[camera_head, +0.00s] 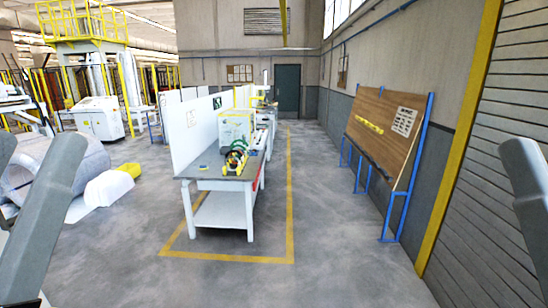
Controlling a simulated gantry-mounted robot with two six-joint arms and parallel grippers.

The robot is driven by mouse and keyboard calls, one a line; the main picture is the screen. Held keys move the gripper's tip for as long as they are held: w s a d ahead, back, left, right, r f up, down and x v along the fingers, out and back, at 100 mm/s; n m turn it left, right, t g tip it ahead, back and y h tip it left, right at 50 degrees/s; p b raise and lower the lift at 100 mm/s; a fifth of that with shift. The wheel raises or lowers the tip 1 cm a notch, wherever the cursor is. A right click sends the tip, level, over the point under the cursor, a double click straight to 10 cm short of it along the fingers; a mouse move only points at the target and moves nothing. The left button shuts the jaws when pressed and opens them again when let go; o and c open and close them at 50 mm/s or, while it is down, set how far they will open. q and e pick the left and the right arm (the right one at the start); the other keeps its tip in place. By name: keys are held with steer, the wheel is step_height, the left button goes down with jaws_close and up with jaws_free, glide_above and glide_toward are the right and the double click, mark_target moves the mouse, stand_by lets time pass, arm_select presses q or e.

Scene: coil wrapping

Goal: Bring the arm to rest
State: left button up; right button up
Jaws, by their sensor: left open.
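My left arm (42,215) comes in at the lower left, a grey link slanting up from the bottom edge. A further grey piece of it is cut off by the left edge. My left gripper is open but shows barely, at the left side of the picture; its fingertips cannot be made out clearly. Nothing is seen held in it. My right arm (530,205) shows as a grey link at the right edge. My right gripper is out of the picture. Both visible arm links are in the near foreground, apart from the workbench.
A workbench (222,184) with a yellow-green and dark device (236,160) stands mid-view inside a yellow floor line. A large wrapped coil (75,163) lies behind my left arm. A blue-framed board (385,130) stands right. Open floor (335,220) lies between.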

step_height(320, 180, up, 20)
steer(key=p, duration=1.6)
steer(key=shift+f, duration=0.1)
